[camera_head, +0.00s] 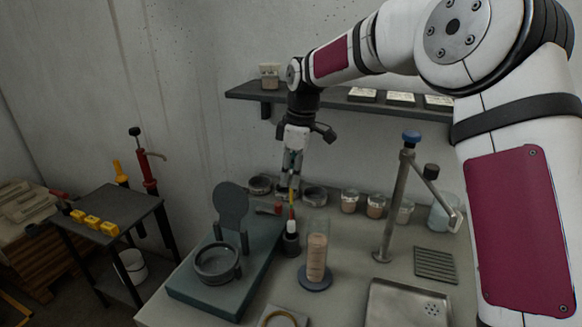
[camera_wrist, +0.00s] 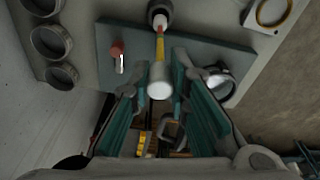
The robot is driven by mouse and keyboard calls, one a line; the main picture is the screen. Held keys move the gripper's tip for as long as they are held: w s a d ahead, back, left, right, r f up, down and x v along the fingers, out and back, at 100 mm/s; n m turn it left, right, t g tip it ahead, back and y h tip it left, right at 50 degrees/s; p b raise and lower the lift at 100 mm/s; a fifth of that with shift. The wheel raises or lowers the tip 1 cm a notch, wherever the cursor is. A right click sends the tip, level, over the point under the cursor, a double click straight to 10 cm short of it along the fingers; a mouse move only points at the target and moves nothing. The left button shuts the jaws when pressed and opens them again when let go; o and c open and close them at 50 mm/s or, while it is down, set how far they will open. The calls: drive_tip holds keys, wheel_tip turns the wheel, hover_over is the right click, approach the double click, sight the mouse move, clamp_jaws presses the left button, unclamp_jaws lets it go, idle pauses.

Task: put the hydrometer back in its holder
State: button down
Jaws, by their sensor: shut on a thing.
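The hydrometer (camera_head: 291,212) hangs upright below my gripper (camera_head: 292,175), with a yellow and red stem and a white lower part. In the wrist view its pale, thick upper end (camera_wrist: 160,82) sits between the fingers of my gripper (camera_wrist: 158,95), which is shut on it. The stem runs away toward a small dark round cup, the holder (camera_wrist: 160,12). In the head view the holder (camera_head: 291,245) stands at the right edge of the blue-green base, directly under the hydrometer. The lower end lines up with the holder's mouth; I cannot tell whether it is inside.
A clear cylinder (camera_head: 317,258) with tan contents stands close right of the holder. A dark round dish (camera_head: 216,262) and upright disc (camera_head: 230,205) are to the left. A tall metal stand (camera_head: 392,200) and a tray (camera_head: 408,302) are further right. A shelf (camera_head: 245,92) runs behind.

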drive_tip(key=shift+f+b, duration=0.45)
drive_tip(key=shift+f, duration=2.7)
drive_tip(key=c, duration=1.4)
unclamp_jaws()
drive_tip(key=shift+c, duration=0.2)
drive_tip(key=shift+r, duration=0.1)
